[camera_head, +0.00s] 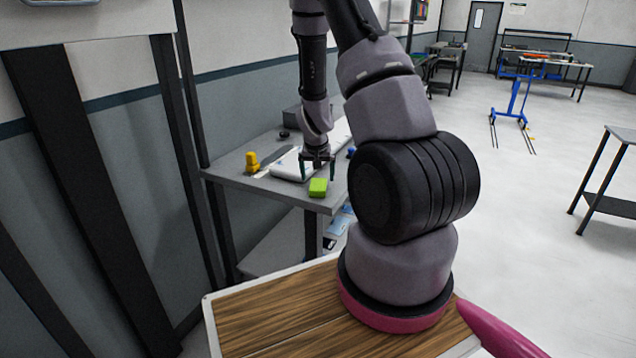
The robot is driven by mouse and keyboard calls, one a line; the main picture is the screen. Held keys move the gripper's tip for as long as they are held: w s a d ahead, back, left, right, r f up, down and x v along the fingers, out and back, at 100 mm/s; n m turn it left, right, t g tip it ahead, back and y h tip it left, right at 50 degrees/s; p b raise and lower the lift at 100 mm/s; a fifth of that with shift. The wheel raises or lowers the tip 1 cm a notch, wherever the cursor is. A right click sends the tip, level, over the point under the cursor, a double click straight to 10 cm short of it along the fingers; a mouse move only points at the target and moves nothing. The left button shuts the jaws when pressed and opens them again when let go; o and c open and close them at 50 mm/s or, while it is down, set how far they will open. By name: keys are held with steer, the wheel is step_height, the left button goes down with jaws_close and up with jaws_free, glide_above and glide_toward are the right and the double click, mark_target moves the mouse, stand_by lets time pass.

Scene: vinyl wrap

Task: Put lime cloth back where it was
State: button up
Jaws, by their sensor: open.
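The lime cloth (318,187) is a small bright green folded block. It lies on the grey table (240,178) near its front edge. My gripper (318,178) points down at the table, with its two dark fingers apart. It shows just above and behind the cloth in the picture. Whether the fingers stand around the cloth or beyond it, I cannot tell. I see nothing held between them.
A white roll (287,164) lies behind the gripper, partly hidden by it. A yellow object (252,162) stands at the table's left. A small blue item (351,153) and a dark grey box (292,117) are farther back. My arm hides the table's right side.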

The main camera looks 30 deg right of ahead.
steer(key=s+a+r+t+y, duration=0.1)
steer(key=s+a+r, duration=0.2)
steer(key=r, duration=0.5)
steer(key=s+a+r+y, duration=0.1)
steer(key=s+a+r, duration=0.15)
steer(key=r, duration=0.65)
steer(key=s+a+r+t+y, duration=0.1)
steer(key=s+a+r, duration=0.15)
steer(key=r, duration=0.55)
steer(key=s+a+r, duration=0.3)
steer(key=s+r, duration=0.4)
steer(key=s, duration=0.1)
steer(key=s+a+r+n+t+y, duration=0.1)
steer(key=s+a+r, duration=0.2)
steer(key=s+r, duration=0.3)
steer(key=s, duration=0.3)
steer(key=shift+a+r+n, duration=0.15)
steer(key=shift+r+n, duration=0.15)
steer(key=shift+r, duration=0.1)
